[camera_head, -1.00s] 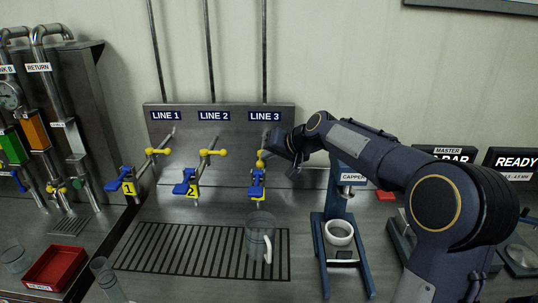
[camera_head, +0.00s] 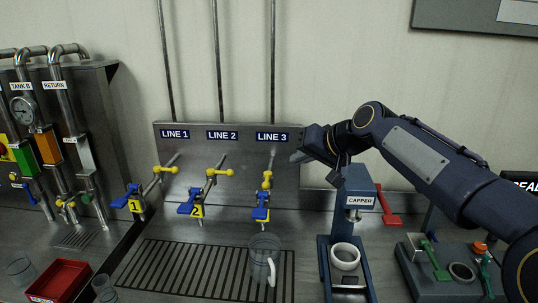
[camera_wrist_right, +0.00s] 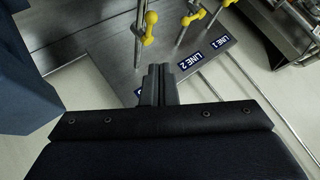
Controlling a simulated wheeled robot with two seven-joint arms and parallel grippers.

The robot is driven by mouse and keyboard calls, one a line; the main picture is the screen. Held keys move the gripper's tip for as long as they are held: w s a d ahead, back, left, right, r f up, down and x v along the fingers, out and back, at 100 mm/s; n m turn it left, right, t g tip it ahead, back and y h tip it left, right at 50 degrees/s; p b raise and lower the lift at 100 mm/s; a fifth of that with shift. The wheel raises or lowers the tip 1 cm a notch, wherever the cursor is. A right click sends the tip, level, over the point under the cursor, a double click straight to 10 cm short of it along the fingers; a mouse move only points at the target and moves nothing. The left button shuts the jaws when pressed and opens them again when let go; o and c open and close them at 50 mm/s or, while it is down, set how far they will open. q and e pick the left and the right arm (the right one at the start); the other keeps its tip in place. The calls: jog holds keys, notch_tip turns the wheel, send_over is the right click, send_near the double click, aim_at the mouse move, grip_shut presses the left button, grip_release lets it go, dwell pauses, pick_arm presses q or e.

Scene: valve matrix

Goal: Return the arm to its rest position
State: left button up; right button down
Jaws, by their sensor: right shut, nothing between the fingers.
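My right arm comes in from the right in the head view. Its gripper (camera_head: 302,156) is at the right end of the LINE panel, just right of the LINE 3 label and above the capper's left side. In the right wrist view the gripper's fingers (camera_wrist_right: 158,84) are together with nothing between them. Beyond them are the panel (camera_wrist_right: 190,75) with its LINE 1 and LINE 2 labels and yellow valve knobs (camera_wrist_right: 150,18). My left gripper is not in view.
A blue capper (camera_head: 357,190) with a white ring stands below the right forearm. A clear pitcher (camera_head: 264,258) stands on the drain grate (camera_head: 190,270). A red tray (camera_head: 60,282) and glasses are at lower left. A device with green levers (camera_head: 437,265) is at lower right.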

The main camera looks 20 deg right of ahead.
jog(key=s+a+f+n+g, duration=0.1)
jog(key=s+a+f, duration=0.2)
jog(key=s+f, duration=0.4)
jog(key=s+a+f+g, duration=0.2)
jog(key=s+f, duration=0.5)
jog(key=s, duration=0.6)
jog(key=s+a+f+n+g, duration=0.1)
jog(key=s+a+f, duration=0.2)
jog(key=s+f, duration=0.4)
jog(key=s, duration=0.3)
jog(key=shift+s+a+n, duration=0.15)
jog(key=shift+a+n, duration=0.15)
